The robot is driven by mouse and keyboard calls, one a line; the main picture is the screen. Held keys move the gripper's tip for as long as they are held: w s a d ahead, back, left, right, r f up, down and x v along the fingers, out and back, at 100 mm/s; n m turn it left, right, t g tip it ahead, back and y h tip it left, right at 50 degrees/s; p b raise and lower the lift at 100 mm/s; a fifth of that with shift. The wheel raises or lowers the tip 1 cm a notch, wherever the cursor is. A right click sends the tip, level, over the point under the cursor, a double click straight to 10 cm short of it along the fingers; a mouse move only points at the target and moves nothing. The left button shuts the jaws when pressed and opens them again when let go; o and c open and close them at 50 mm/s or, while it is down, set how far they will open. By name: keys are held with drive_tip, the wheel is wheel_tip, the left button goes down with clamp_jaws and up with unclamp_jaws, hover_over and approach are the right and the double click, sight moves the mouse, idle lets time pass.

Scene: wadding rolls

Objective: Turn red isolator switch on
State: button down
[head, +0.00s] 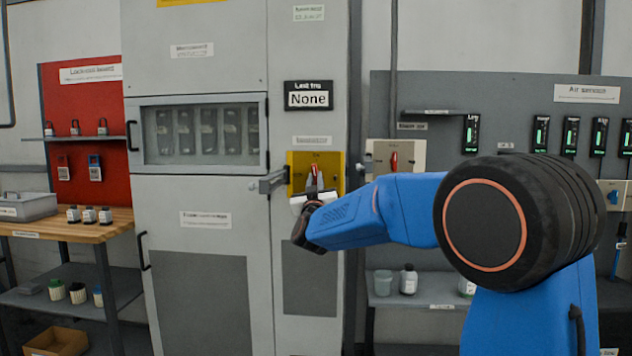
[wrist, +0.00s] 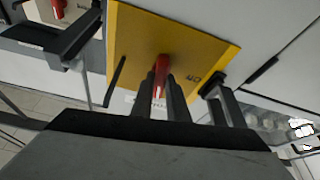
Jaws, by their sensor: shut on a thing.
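The red isolator switch (head: 314,169) sits on a yellow plate (head: 331,160) on the grey cabinet. In the head view its red handle points up, and my gripper (head: 313,186) reaches it from below right. In the wrist view the red handle (wrist: 160,78) stands between the two dark fingers of my gripper (wrist: 161,88), which are shut on it. The yellow plate (wrist: 185,40) fills the upper middle there. The fingers hide the lower part of the handle. Small lettering on the plate is too small to read fully.
A grey bracket (head: 268,182) juts out left of the yellow plate. A wooden bench (head: 95,225) stands at the left. A grey panel with several handheld devices is at the right.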

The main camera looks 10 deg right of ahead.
drive_tip(key=shift+f+m+h, duration=0.1)
drive_tip(key=shift+m+h, duration=0.7)
drive_tip(key=shift+m, duration=0.7)
drive_tip(key=c, duration=1.7)
unclamp_jaws()
drive_tip(key=v, duration=1.7)
drive_tip(key=shift+s+a+r, duration=0.25)
